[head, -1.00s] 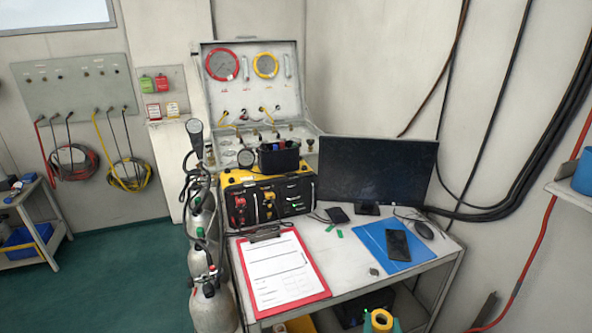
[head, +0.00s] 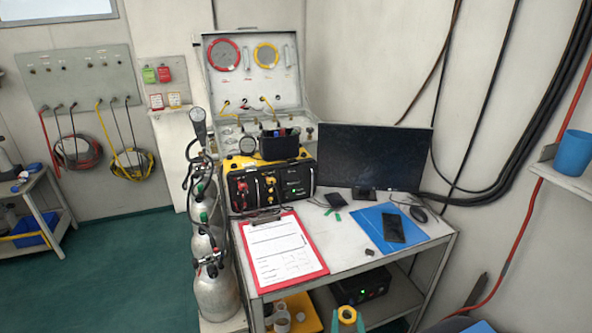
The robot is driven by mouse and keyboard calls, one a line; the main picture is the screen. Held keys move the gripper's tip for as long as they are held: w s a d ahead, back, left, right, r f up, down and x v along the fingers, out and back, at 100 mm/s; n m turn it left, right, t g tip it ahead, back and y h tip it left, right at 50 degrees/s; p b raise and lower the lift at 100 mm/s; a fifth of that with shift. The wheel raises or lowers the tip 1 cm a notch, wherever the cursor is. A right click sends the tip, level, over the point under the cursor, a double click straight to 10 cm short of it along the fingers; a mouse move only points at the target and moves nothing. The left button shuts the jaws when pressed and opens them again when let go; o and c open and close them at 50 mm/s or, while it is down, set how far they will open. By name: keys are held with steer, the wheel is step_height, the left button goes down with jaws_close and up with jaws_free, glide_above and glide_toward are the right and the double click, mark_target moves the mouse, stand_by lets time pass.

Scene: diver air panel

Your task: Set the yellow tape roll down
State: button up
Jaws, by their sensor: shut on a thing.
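The yellow tape roll (head: 347,313) shows at the bottom edge of the head view, in front of the desk (head: 345,262). My gripper (head: 347,322) is shut on it, with green fingertips on either side of the roll. Most of the gripper is cut off by the picture's lower edge. The roll is held apart from the desk top, with the lower shelf behind it in the picture.
A red clipboard (head: 282,250), blue folder (head: 383,228) with a phone (head: 393,228), and monitor (head: 373,157) occupy the desk. Bare top lies between clipboard and folder. Below are a yellow tray (head: 302,308) and black box (head: 362,288). Gas cylinders (head: 216,290) stand left.

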steer(key=a+f+y, duration=0.1)
steer(key=a+f, duration=0.5)
steer(key=f, duration=0.6)
steer(key=shift+w+n, duration=0.2)
steer(key=shift+n, duration=0.2)
steer(key=shift+n+y, duration=0.5)
steer(key=s+a+f, duration=0.1)
steer(key=a+f, duration=0.1)
steer(key=f, duration=0.2)
steer(key=s+a+f, duration=0.2)
steer(key=a+f, duration=0.1)
steer(key=f, duration=0.2)
steer(key=s+a+f, duration=0.2)
steer(key=f, duration=0.2)
steer(key=shift+a+f, duration=0.25)
steer(key=shift+a, duration=0.05)
